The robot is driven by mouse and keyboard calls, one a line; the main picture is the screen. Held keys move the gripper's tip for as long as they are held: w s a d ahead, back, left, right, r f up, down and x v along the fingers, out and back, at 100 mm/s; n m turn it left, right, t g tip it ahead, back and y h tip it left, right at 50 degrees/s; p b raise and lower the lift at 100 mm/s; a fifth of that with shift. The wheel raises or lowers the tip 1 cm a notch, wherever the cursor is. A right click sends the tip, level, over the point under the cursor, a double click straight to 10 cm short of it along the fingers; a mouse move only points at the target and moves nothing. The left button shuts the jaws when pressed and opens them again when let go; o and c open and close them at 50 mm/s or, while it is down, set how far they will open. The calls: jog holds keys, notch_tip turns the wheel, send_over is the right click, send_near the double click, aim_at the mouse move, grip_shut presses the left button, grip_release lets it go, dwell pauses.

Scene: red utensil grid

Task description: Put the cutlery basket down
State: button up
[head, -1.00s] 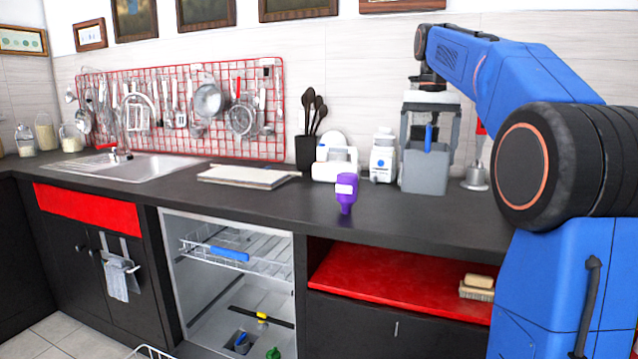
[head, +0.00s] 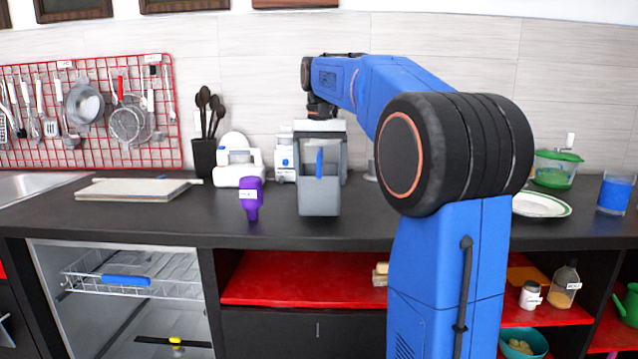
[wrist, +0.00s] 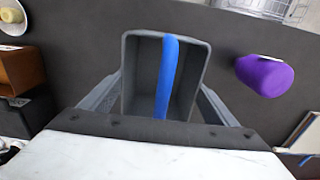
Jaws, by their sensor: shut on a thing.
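The cutlery basket (head: 319,200) is a grey, open-topped box with a blue strip-like handle. It is upright over the dark counter, right of the purple bottle (head: 250,198). I cannot tell whether its bottom touches the counter. My gripper (head: 320,163) is above it with a finger down each side, shut on it. In the wrist view the basket (wrist: 142,85) shows from above, between the fingers of my gripper (wrist: 160,100). Its inside looks empty apart from the blue strip crossing it. The purple bottle (wrist: 264,75) is to its right there, apart from it.
A white appliance (head: 238,172) and a white container (head: 284,160) stand behind. A cutting board (head: 135,189) lies at left; a plate (head: 541,205) and a blue glass (head: 614,193) are at right. The counter's front edge is close. An open dishwasher (head: 130,285) is below left.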

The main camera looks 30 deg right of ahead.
aim_at(320, 150)
jog(key=shift+f, duration=1.15)
jog(key=shift+f, duration=0.1)
jog(key=o, duration=1.1)
notch_tip(320, 150, up, 12)
jog(key=shift+r, duration=0.15)
jog(key=s+a+f+n+t, duration=0.1)
jog(key=s+a+f, duration=0.4)
jog(key=s+f, duration=0.5)
jog(key=s+a+f+n+t, duration=0.2)
jog(key=s+a+f, duration=0.3)
jog(key=s+f, duration=0.5)
jog(key=s+a+f+n+t, duration=0.1)
jog(key=s+a+f+n, duration=0.2)
jog(key=s+f, duration=0.7)
jog(key=shift+s+a+f+n+t, duration=0.15)
jog(key=shift+a+f, duration=0.3)
jog(key=shift+f, duration=0.5)
jog(key=shift+w+a+f+n+t, duration=0.1)
jog(key=shift+a+f, duration=0.35)
jog(key=shift+f, duration=0.45)
jog(key=shift+s+a+f+n+t, duration=0.15)
jog(key=shift+a+f, duration=0.3)
jog(key=shift+f, duration=0.5)
